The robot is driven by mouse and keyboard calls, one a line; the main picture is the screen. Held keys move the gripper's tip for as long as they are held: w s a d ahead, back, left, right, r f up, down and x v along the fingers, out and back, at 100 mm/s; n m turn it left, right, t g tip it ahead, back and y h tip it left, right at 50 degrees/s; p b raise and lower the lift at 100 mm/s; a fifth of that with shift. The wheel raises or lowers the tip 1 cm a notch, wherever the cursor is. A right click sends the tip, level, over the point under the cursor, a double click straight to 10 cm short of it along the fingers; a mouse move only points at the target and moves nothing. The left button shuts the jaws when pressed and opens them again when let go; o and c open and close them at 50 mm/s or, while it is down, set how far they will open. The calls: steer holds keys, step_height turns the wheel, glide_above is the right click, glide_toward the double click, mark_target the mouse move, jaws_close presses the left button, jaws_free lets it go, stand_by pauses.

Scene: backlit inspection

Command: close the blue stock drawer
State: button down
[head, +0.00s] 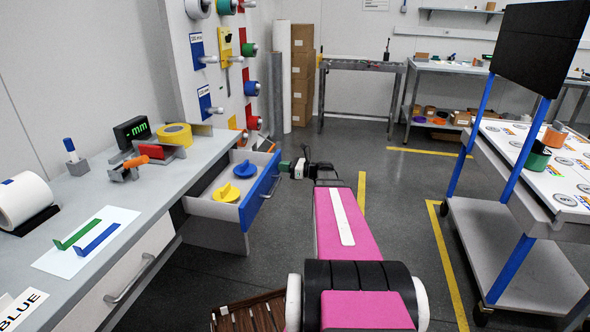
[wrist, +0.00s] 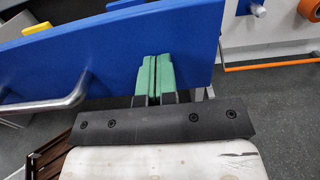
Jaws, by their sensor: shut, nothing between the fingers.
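The blue stock drawer (head: 259,189) stands pulled out from under the bench, with a blue front and a metal bar handle (head: 272,186). In the wrist view the blue front (wrist: 120,50) fills the upper middle, and the handle (wrist: 60,103) is at left. My green fingertips (wrist: 154,78) are shut together, empty, in front of the blue panel. I cannot tell whether they touch it.
The grey bench (head: 150,190) above the drawer holds a tape roll, a gauge and a paper with green and blue strips. A closed white drawer (head: 118,285) is nearer. A wheeled cart (head: 515,245) stands at right.

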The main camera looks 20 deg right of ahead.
mark_target(234, 160)
steer(key=x, duration=2.2)
steer(key=shift+w+a, duration=0.1)
steer(key=shift+w, duration=0.1)
